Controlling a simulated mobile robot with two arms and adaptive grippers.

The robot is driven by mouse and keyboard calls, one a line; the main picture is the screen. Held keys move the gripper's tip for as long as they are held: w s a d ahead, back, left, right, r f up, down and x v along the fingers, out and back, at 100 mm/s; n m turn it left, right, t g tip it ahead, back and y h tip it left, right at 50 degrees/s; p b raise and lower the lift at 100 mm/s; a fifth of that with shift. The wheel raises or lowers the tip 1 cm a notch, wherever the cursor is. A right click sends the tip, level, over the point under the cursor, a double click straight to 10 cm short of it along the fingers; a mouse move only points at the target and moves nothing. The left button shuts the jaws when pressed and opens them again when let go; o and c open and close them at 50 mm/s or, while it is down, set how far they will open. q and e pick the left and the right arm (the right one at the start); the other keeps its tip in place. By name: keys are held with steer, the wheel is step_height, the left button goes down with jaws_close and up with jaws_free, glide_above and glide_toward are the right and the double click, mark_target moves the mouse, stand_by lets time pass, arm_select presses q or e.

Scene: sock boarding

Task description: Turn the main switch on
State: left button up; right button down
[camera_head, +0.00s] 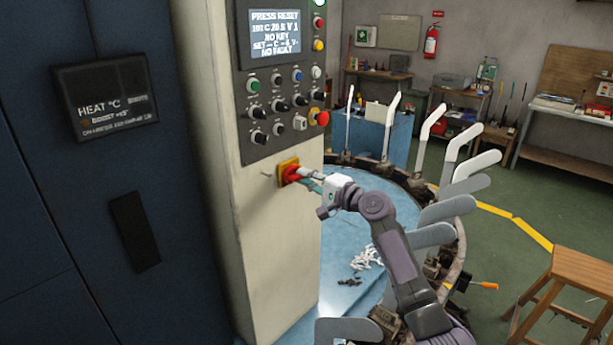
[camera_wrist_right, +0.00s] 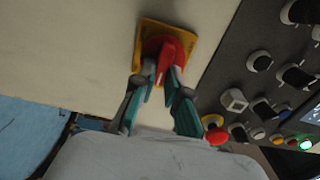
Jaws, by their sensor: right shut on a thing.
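The main switch is a red rotary handle (camera_head: 291,173) on a yellow plate (camera_head: 281,168), on the cream cabinet's face below the control panel. In the right wrist view the red handle (camera_wrist_right: 166,50) sits on the yellow plate (camera_wrist_right: 145,38) at top centre. My right gripper (camera_head: 300,174) reaches it from the right. In the wrist view its two fingertips (camera_wrist_right: 160,80) are on either side of the handle's grip, shut on it. My left gripper is not in view.
The control panel (camera_head: 262,101) has several knobs, buttons and a red mushroom button (camera_head: 322,118) above the switch. A ring of white sock boards (camera_head: 433,235) stands behind and right of my right arm. A wooden stool (camera_head: 575,274) is at lower right. Green floor lies beyond.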

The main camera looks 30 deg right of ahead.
stand_by(0.4)
steer(key=c, duration=1.2)
jaws_free()
steer(key=v, duration=1.2)
steer(key=shift+d+f, duration=0.1)
steer(key=shift+f, duration=0.05)
